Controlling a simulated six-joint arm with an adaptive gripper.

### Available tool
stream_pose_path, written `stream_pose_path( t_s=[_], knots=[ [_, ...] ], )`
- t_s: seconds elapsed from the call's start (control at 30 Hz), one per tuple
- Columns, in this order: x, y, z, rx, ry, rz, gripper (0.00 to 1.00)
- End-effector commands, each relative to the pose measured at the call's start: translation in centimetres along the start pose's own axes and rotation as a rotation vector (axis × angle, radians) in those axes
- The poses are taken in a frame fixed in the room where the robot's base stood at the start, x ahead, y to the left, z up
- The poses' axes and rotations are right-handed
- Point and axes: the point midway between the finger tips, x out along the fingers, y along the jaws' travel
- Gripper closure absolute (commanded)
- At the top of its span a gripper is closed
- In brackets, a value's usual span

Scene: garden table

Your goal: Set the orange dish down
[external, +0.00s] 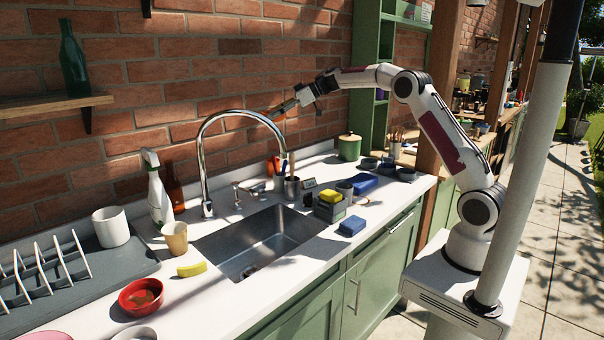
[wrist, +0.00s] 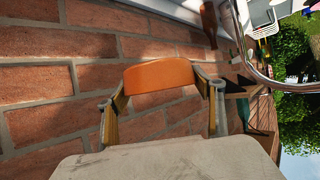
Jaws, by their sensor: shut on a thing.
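My gripper (external: 283,109) is raised above the back of the counter, close to the brick wall and beside the top of the tap's arch. In the wrist view, the orange dish (wrist: 158,77) sits between the two fingers of my gripper (wrist: 162,88), which are shut on it. Only a smooth orange side of the dish shows; the rest of its shape is hidden. In the external view the held dish is hard to tell from the brick behind it.
The curved tap (external: 202,150) rises over the sink (external: 267,240). A red bowl (external: 130,304), yellow sponge (external: 191,269), tan cup (external: 175,238) and dish rack (external: 45,270) are at left. Blue sponges (external: 352,225), a caddy (external: 330,210) and a green canister (external: 349,149) are at right.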

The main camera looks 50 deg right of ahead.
Motion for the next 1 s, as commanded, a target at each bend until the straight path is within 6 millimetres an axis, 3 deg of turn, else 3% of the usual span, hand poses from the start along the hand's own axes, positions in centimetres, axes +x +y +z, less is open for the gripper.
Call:
stream_pose_path(
  t_s=[0.3,0.7,0.9,1.0],
  knots=[
    [-2.3,6.5,8.9,0.036,-0.001,0.056,0.61],
    [-6.2,12.6,20.0,0.076,-0.001,0.133,0.61],
    [-7.8,14.2,23.7,0.088,0.0,0.159,0.61],
    [-8.2,14.6,24.6,0.092,0.001,0.165,0.61]
  ],
)
